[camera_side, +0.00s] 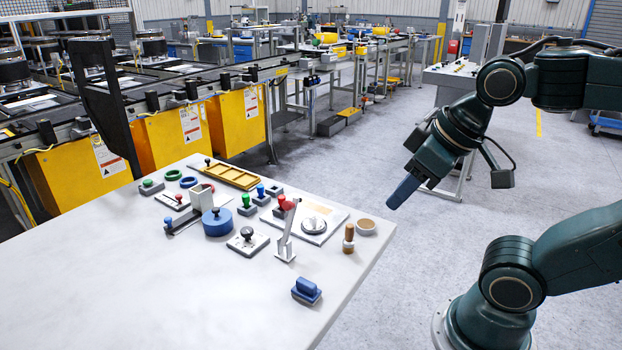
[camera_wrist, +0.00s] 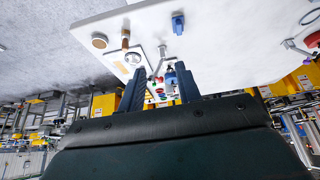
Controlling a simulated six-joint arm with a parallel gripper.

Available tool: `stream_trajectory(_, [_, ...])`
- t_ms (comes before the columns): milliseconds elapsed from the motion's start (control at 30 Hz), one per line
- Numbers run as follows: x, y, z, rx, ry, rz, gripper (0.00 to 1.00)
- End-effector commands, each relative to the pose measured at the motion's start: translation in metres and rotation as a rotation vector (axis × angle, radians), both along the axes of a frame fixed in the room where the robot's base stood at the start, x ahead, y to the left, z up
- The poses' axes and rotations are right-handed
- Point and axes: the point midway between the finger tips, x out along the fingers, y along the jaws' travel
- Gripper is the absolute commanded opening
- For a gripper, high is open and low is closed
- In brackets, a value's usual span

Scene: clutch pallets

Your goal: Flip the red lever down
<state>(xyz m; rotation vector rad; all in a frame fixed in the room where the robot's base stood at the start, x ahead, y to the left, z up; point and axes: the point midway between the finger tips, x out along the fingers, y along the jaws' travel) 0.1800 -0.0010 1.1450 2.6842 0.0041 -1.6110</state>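The red lever (camera_side: 286,225) stands near the right part of the white table, with a grey arm rising from a small base and a red knob at the top. Its arm is roughly upright, leaning slightly. In the wrist view its grey arm (camera_wrist: 159,62) shows between and beyond my fingers; its knob is hard to make out there. My gripper (camera_side: 404,190) is in the air to the right of the table, well apart from the lever. In the wrist view my gripper (camera_wrist: 160,70) has its two blue fingers spread, with nothing held between them.
On the white table (camera_side: 180,290) near the lever are a wooden peg (camera_side: 348,238), a round tan dish (camera_side: 366,226), a blue block (camera_side: 306,291), a blue cylinder (camera_side: 217,222) and a yellow tray (camera_side: 231,176). The table's front left area is clear.

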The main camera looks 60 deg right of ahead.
Motion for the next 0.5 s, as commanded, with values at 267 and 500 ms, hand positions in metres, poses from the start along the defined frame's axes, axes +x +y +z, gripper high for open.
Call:
stream_trajectory(267, [0.017, -0.007, 0.011, -0.074, 0.031, 0.078, 0.0])
stream_trajectory(500, [0.047, -0.017, 0.026, -0.193, 0.087, 0.216, 0.0])
